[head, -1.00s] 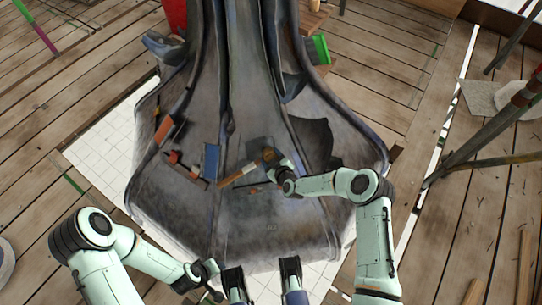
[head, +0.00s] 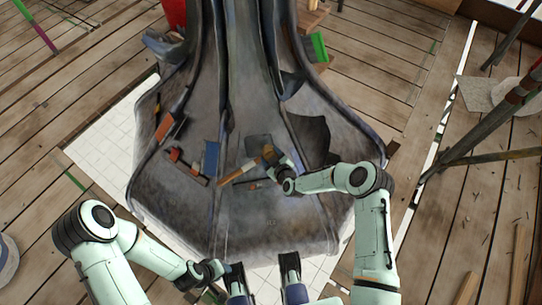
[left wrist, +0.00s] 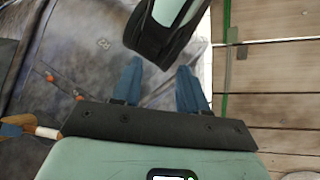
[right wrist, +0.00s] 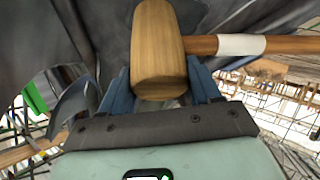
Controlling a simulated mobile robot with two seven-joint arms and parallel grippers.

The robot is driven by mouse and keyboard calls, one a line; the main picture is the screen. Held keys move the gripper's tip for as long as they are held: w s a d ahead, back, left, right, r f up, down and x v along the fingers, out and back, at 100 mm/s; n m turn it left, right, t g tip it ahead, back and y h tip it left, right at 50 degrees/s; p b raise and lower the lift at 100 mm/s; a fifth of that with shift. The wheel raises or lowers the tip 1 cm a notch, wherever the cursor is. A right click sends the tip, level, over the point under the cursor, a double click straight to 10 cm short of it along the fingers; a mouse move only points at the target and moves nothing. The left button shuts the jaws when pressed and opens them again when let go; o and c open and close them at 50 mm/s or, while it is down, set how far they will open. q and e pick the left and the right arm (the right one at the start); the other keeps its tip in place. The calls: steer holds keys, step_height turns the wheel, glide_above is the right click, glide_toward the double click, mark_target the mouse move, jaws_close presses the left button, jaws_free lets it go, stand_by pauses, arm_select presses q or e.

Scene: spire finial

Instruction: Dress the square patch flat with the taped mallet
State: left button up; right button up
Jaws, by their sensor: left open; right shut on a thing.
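The mallet, with a wooden head (right wrist: 158,50) and a white-taped handle (right wrist: 240,44), is in my right gripper (right wrist: 162,92). In the head view the mallet head (head: 268,153) is just below and right of the square patch, its handle pointing left. The dark grey square patch (head: 258,142) lies on the grey metal spire skirt (head: 275,215). I cannot tell whether the mallet touches the patch or whether the patch is flat. My left gripper (left wrist: 160,72) is open and empty, low and near me, with its blue fingers apart.
A blue block (head: 211,158), a red-handled tool (head: 185,165) and an orange piece (head: 164,128) lie left of the patch on the skirt. A dark ragged shape (head: 312,138) is to its right. A pole (head: 480,140) slants at far right. The skirt's lower front is clear.

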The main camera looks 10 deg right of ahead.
steer(key=shift+r, duration=0.1)
steer(key=shift+w+f, duration=0.2)
steer(key=w+f+b, duration=0.2)
steer(key=b, duration=0.2)
steer(key=shift+w+f+b, duration=0.3)
steer(key=shift+w+f, duration=0.05)
steer(key=shift+f, duration=0.05)
arm_select(q)
steer(key=w+a+f+t, duration=0.1)
steer(key=w+a+f, duration=0.1)
steer(key=w+f, duration=0.2)
steer(key=shift+w+f+t+y, duration=0.15)
steer(key=shift+f+t+y, duration=0.15)
steer(key=shift+f, duration=0.2)
arm_select(e)
steer(key=shift+r, duration=0.15)
steer(key=s+r+p, duration=0.2)
steer(key=p, duration=0.1)
steer(key=shift+r, duration=0.25)
steer(key=shift+s+r+p, duration=0.35)
steer(key=shift+s+p, duration=0.15)
steer(key=shift+p, duration=0.05)
arm_select(q)
step_height(320, 180, up, 4)
steer(key=shift+w+r, duration=0.1)
steer(key=shift+r, duration=0.1)
arm_select(e)
steer(key=shift+f, duration=0.15)
